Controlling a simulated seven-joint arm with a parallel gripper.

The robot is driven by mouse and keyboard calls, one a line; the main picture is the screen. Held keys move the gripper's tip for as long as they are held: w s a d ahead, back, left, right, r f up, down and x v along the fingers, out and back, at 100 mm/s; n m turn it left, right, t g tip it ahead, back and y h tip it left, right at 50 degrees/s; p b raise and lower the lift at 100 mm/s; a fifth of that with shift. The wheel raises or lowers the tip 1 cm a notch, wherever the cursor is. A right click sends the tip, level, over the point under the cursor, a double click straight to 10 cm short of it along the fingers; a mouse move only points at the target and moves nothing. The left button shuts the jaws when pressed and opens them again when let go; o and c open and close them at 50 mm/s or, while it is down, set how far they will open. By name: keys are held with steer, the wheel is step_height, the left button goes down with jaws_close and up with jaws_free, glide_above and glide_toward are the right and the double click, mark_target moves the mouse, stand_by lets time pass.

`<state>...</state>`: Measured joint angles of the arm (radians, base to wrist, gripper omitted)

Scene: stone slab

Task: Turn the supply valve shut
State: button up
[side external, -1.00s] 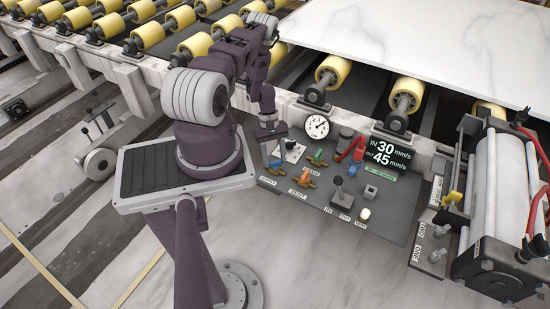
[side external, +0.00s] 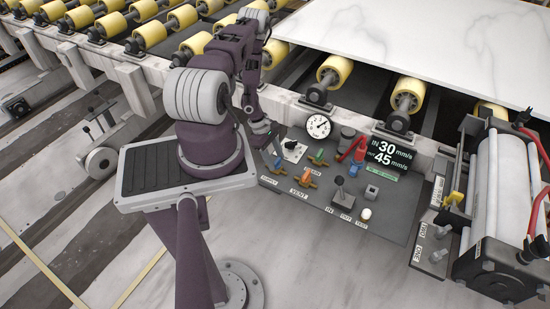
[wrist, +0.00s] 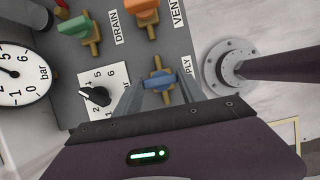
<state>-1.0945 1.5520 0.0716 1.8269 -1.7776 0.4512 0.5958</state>
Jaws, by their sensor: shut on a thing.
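The supply valve has a blue handle (wrist: 158,80) on a brass body, beside a partly hidden label ending in "PLY" in the wrist view. It also shows small at the left of the control panel in the side view (side external: 277,163). My gripper (wrist: 161,84) has one finger on each side of the blue handle and is shut on it. In the side view my gripper (side external: 271,146) reaches down to the panel's left end. The handle lies crosswise between the fingers; part of the valve body is hidden.
An orange-handled vent valve (wrist: 139,4) and a green-handled drain valve (wrist: 75,26) stand close by. A black selector knob (wrist: 96,95) and a pressure gauge (wrist: 18,72) are at the left in the wrist view. Levers, a display (side external: 393,155) and a red-handled control (side external: 349,148) lie farther right.

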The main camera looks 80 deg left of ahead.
stand_by(0.6)
steer(key=o, duration=1.4)
steer(key=shift+c, duration=0.2)
steer(key=v, duration=0.7)
steer(key=shift+r, duration=0.1)
